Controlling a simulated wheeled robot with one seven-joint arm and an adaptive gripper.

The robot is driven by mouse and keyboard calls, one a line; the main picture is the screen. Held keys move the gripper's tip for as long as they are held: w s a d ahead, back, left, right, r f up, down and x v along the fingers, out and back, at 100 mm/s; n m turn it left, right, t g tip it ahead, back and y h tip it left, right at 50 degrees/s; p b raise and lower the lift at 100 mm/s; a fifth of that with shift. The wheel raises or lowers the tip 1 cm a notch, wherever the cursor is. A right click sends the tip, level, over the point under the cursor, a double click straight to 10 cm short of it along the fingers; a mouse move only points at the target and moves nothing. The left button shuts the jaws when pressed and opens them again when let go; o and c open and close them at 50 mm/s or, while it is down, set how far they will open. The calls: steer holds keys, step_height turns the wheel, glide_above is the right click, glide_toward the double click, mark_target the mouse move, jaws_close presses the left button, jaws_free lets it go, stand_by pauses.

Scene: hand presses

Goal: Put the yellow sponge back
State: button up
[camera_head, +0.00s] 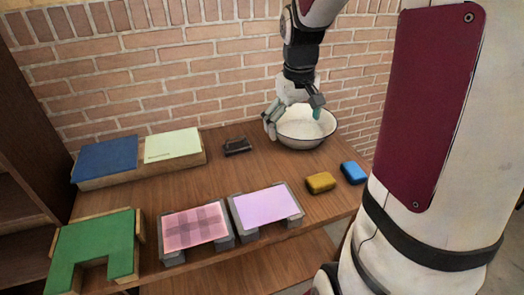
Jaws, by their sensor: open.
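The yellow sponge (320,182) lies on the wooden table near its right front part, just left of a blue sponge (354,172). My gripper (292,119) is at the back right of the table, over the near left rim of a white bowl (307,125). Its fingers point down and are open, with one on the left outside the bowl and one over the bowl's inside. A small teal patch shows at the right fingertip; I cannot tell whether it is part of the finger. The gripper is behind the yellow sponge and apart from it.
Two grey presses, with a pink checked sheet (194,226) and a lilac sheet (266,207), stand at the front. A green block (95,245) is front left. Blue (105,158) and pale green (172,145) pads lie back left. A dark object (237,147) sits mid-back. The table's centre is clear.

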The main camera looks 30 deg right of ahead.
steer(key=s+a+r+t, duration=0.1)
steer(key=s+a+r, duration=0.2)
steer(key=s+a, duration=0.2)
steer(key=s+a+r+n+t+y, duration=0.1)
steer(key=s+a+r, duration=0.2)
steer(key=s+a, duration=0.2)
steer(key=s+a+r+t, duration=0.2)
steer(key=s+a+r, duration=0.2)
steer(key=a, duration=0.5)
steer(key=shift+s+a+n, duration=0.3)
steer(key=shift+s+a, duration=0.1)
steer(key=shift+s, duration=0.2)
